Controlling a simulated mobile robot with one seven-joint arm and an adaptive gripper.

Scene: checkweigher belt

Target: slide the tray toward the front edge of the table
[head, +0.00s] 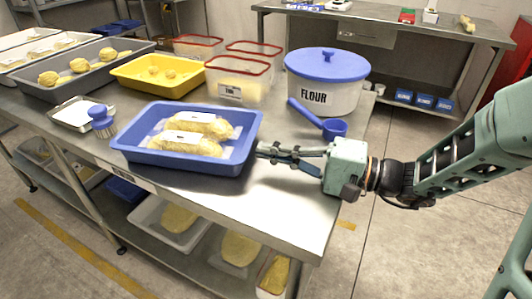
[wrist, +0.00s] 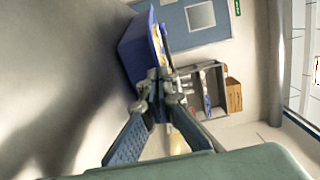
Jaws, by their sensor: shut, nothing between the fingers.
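The blue tray (head: 140,156) lies on the steel table (head: 290,212) near its front edge and holds two wrapped, pale yellow loaves with white labels. My gripper (head: 262,150) is shut and empty, low over the table at the right side of the tray. Its fingertips are close to the tray's right wall; I cannot tell whether they touch. In the wrist view the gripper (wrist: 158,85) points at the tray's blue wall (wrist: 138,45), which fills the upper middle.
A blue scoop (head: 332,128) and a lidded flour tub (head: 325,95) stand behind my gripper. A blue-handled brush (head: 102,122) and small metal tray (head: 75,115) lie to the left. A yellow tray (head: 130,78) is behind. The table's front right corner is clear.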

